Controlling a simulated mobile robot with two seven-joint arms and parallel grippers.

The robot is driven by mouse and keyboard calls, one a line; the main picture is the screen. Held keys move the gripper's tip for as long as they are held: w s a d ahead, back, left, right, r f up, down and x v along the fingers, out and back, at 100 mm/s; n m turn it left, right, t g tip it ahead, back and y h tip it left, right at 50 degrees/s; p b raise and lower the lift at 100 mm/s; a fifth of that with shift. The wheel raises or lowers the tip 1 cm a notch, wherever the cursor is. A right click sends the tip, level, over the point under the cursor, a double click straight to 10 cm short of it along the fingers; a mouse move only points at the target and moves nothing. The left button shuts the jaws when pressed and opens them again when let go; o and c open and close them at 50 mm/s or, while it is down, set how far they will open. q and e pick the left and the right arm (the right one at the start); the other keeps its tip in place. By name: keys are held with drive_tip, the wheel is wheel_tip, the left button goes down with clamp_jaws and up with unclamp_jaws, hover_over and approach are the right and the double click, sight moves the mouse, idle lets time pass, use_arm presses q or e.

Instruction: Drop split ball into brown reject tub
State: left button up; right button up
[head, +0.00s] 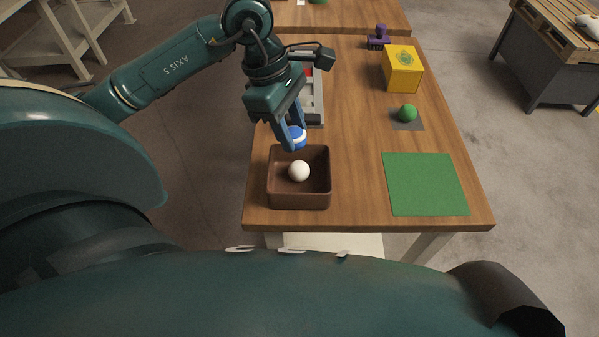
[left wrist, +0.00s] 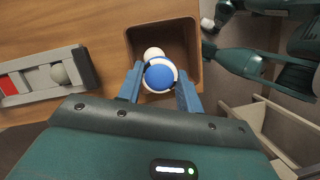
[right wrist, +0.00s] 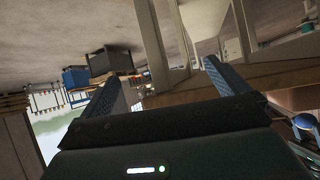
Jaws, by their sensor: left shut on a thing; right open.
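My left gripper (head: 295,138) is shut on a blue-and-white ball (head: 297,134), held over the far edge of the brown tub (head: 299,201). In the left wrist view the ball (left wrist: 160,79) sits between the two blue fingers, its blue side facing the camera, with the tub (left wrist: 190,33) beneath and beyond it. I cannot make out a split on it. A plain white ball (head: 299,171) lies inside the tub. My right gripper (right wrist: 161,75) is open and empty in the right wrist view, and is out of the head view.
A green mat (head: 425,184) lies right of the tub. Behind it are a green ball (head: 407,113) on a grey square, a yellow box (head: 403,69) and a purple object (head: 378,38). A grey tray (left wrist: 35,84) with red and a grey ball stands beyond the tub, partly behind my left arm.

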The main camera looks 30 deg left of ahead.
use_arm(q)
wheel_tip(320, 180, down, 4)
drive_tip(key=shift+f+b, duration=0.15)
drive_tip(key=shift+b, duration=0.9)
drive_tip(key=shift+f, duration=0.45)
drive_tip(key=o, duration=1.1)
drive_tip(key=shift+c, duration=0.2)
use_arm(e)
drive_tip(key=shift+w+a+f, duration=0.25)
drive_tip(key=shift+a+f, duration=0.05)
use_arm(q)
drive_tip(key=shift+r, duration=0.15)
drive_tip(key=v, duration=1.3)
use_arm(e)
drive_tip(key=shift+s+f+y, duration=0.1)
drive_tip(key=shift+y, duration=0.2)
